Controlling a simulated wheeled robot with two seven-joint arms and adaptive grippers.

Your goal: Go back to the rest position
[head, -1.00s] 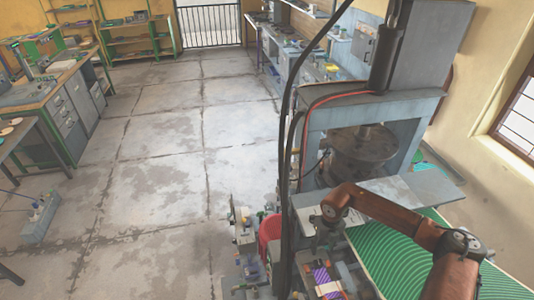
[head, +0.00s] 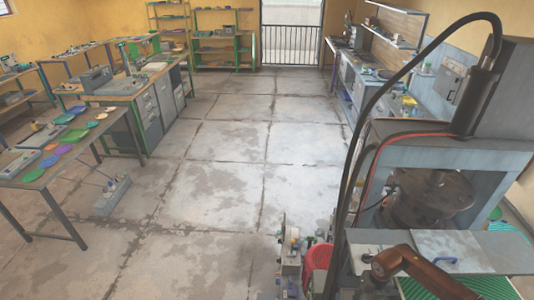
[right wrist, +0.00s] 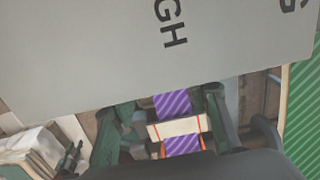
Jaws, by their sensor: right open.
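My right arm (head: 430,277) is the reddish-brown arm in the lower right of the head view, in front of the press (head: 440,160). In the right wrist view my right gripper (right wrist: 168,112) shows two dark green fingers set apart, open and with nothing clearly held. Beyond and between them lie a purple striped object (right wrist: 172,104) and a pale block. A large grey panel (right wrist: 130,60) with dark letters fills the upper part of that view. My left gripper is not in view.
The press has a grey front plate (head: 400,240) with a small blue handle-like piece (head: 438,260) on it. A green striped mat (head: 480,287) lies beside my arm. The concrete floor (head: 230,150) is mostly clear.

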